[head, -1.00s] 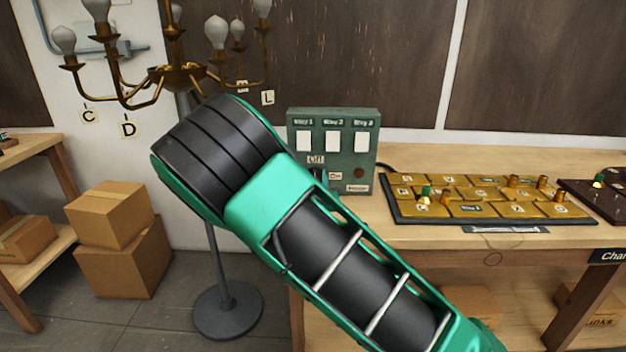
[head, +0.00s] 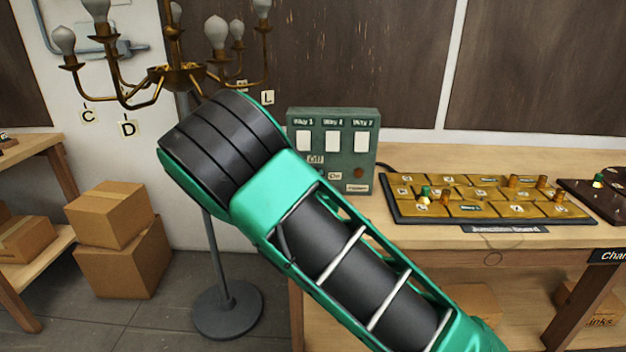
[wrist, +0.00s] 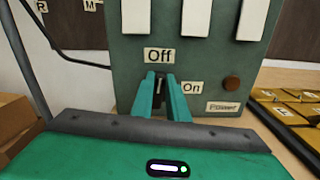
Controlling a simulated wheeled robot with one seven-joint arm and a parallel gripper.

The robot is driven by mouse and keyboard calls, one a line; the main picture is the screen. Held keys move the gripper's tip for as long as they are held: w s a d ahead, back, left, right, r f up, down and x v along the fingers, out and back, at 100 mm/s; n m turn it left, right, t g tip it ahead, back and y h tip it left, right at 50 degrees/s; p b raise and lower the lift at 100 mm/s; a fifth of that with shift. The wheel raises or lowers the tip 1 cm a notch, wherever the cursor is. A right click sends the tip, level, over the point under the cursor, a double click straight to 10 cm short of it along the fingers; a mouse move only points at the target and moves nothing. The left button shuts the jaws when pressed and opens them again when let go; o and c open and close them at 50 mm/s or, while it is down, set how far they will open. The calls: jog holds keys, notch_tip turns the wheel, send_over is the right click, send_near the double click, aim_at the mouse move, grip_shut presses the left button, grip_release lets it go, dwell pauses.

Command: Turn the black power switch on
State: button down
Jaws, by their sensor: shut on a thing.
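The green control box (head: 345,185) stands on the bench, and it fills the upper wrist view (wrist: 135,55). Its black power switch (wrist: 159,90) sits just below the "Off" label (wrist: 159,56) and left of the "On" label (wrist: 191,87). My gripper (wrist: 161,82) has its two green fingers shut on the switch, one on each side. The fingers hide most of the switch, so I cannot tell clearly which way it is set. In the head view my own arm hides the gripper.
A brown round knob or lamp (wrist: 232,83) sits above the "Power" label on the box. The gold junction board (head: 480,209) lies on the bench to the right. A brass chandelier (head: 180,75) on a stand is at the left.

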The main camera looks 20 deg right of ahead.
jog(key=m, duration=0.4)
jog(key=shift+s+d+f, duration=0.15)
jog(key=shift+d, duration=0.25)
jog(key=m, duration=0.4)
jog(key=shift+s+d+f+m, duration=0.1)
jog(key=shift+d+f+m, duration=0.2)
jog(key=shift+m, duration=0.1)
jog(key=m, duration=0.4)
jog(key=shift+d+f, duration=0.25)
jog(key=shift+f, duration=0.15)
jog(key=shift+s+d+f+m, duration=0.1)
jog(key=shift+f+m, duration=0.1)
jog(key=shift+m, duration=0.75)
jog(key=shift+f+m, duration=0.15)
jog(key=shift+m, duration=0.8)
jog(key=c, duration=1.7)
grip_release()
jog(key=v, duration=1)
jog(key=shift+s, duration=0.3)
